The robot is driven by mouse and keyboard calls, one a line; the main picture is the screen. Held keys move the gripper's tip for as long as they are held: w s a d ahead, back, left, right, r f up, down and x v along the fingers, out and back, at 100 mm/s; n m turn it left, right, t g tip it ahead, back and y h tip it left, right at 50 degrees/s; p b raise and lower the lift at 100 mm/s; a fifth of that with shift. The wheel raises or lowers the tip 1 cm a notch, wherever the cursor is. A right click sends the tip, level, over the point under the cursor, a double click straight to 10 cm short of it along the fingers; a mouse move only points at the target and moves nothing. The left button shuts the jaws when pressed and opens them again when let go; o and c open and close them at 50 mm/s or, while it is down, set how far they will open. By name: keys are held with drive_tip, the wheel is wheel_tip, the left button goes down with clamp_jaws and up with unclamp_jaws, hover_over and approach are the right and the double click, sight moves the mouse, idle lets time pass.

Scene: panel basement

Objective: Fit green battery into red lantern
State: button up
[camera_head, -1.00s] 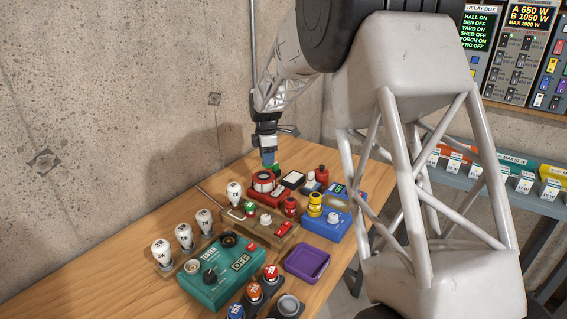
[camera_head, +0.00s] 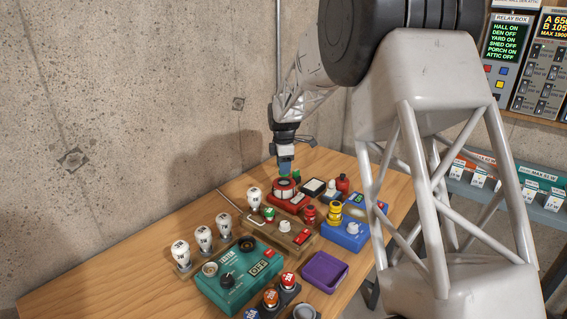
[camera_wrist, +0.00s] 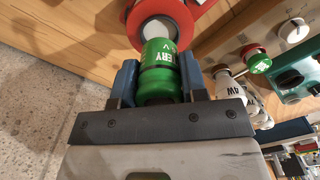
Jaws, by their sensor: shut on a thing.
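The green battery (camera_wrist: 160,58) is held between the blue fingers of my gripper (camera_wrist: 160,82) in the wrist view. Its far end overlaps the pale round opening of the red lantern (camera_wrist: 134,20). In the head view my gripper (camera_head: 286,171) points down just above the red lantern (camera_head: 283,194), at the far end of the bench. A little green shows beside the fingertips there. I cannot tell whether the battery touches the lantern or has entered it.
Close around the lantern stand a red bottle (camera_head: 342,183), a blue device (camera_head: 345,233) and a wooden board (camera_head: 277,232) with small parts. White bulbs (camera_head: 204,238), a teal tester (camera_head: 240,280) and a purple tray (camera_head: 325,271) are nearer. The concrete wall (camera_head: 130,110) rises behind.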

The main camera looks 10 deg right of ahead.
sight(284, 176)
drive_tip(key=shift+f, duration=2.05)
drive_tip(key=shift+f, duration=0.15)
idle(3.4)
drive_tip(key=shift+r, duration=0.8)
idle(0.8)
drive_tip(key=shift+f, duration=0.35)
idle(0.5)
